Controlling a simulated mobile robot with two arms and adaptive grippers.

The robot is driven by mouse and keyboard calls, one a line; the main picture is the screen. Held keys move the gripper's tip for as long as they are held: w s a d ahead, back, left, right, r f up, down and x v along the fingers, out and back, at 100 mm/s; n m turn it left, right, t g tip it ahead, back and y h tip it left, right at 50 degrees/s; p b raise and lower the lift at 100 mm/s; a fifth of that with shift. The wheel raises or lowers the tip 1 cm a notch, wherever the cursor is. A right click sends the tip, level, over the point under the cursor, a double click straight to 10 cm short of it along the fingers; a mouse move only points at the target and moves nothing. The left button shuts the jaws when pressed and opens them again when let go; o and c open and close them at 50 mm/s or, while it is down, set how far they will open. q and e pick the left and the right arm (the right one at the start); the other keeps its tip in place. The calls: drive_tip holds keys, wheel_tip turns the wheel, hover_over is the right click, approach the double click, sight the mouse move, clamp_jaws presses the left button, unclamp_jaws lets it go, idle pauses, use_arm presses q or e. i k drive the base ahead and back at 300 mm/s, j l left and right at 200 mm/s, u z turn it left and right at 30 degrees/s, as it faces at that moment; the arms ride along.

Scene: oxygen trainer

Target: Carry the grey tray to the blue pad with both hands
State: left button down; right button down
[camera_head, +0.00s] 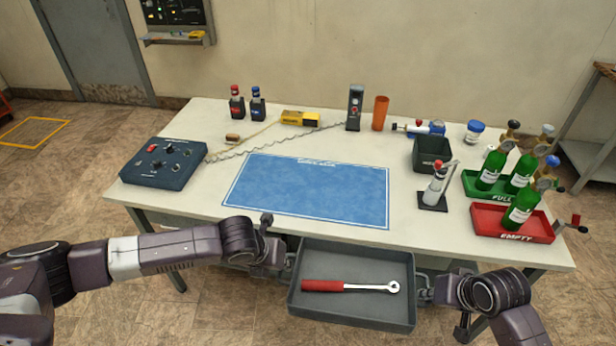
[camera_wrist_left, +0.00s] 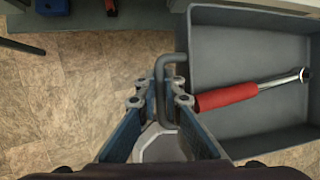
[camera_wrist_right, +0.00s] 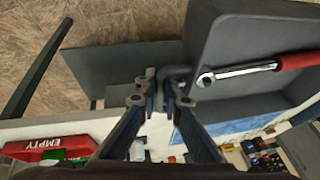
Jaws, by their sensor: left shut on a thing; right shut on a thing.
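The grey tray (camera_head: 352,309) is held in front of the table's near edge, with a red-handled ratchet wrench (camera_head: 350,286) lying in it. My left gripper (camera_head: 284,262) is shut on the tray's left handle, a grey bar that shows in the left wrist view (camera_wrist_left: 168,85). My right gripper (camera_head: 428,290) is shut on the handle at the tray's right end; the right wrist view shows the fingers (camera_wrist_right: 163,85) around it. The blue pad (camera_head: 308,190) lies flat and empty on the table, just beyond the tray.
On the table (camera_head: 215,120), a dark control box (camera_head: 163,163) stands left of the pad. A small cylinder on a stand (camera_head: 435,188), a dark bin (camera_head: 432,154), a green FULL tray (camera_head: 482,187) and a red EMPTY tray (camera_head: 487,222) with green bottles stand to its right.

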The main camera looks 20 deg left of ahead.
sight(304, 186)
drive_tip(key=i+j, duration=1)
drive_tip(key=i, duration=0.2)
